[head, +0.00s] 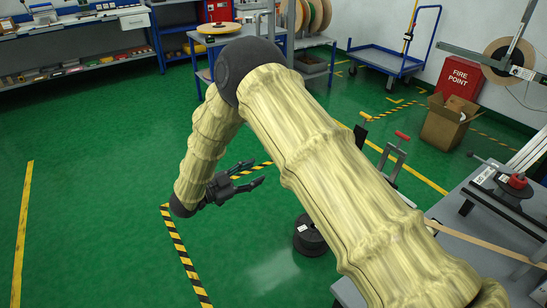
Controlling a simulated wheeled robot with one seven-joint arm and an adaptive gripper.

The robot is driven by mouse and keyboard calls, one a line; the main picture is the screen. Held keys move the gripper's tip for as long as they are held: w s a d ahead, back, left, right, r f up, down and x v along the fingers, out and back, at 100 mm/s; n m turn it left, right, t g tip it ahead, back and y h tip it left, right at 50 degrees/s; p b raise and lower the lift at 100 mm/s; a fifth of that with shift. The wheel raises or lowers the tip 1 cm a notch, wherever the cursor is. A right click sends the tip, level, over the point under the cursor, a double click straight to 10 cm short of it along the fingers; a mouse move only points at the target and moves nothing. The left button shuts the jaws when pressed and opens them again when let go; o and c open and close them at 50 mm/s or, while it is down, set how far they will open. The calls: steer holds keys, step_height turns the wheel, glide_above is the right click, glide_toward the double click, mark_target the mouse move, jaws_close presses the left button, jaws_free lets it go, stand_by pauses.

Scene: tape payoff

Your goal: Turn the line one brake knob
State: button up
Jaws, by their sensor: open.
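My gripper (257,172) is open and empty, left of the middle of the head view. It is out over the green floor, pointing right, well apart from the bench. A red knob (517,181) sits on a dark round mount on the grey bench (458,215) at the right edge. A tape reel (509,62) hangs on a metal arm at the upper right. I cannot tell which line the knob belongs to, as no line label is readable. My arm, in a yellowish sleeve, crosses the middle and hides part of the bench's near left side.
A stand with a red handle (402,135) is left of the bench. A black spool (309,235) lies on the floor behind my arm. An open cardboard box (447,123), a red fire point box (460,78) and a blue trolley (385,60) stand farther back. The left floor is clear.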

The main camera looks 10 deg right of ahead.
steer(key=p+x, duration=0.1)
steer(key=x, duration=0.9)
steer(key=shift+d+r, duration=0.25)
steer(key=shift+d, duration=0.1)
jaws_close()
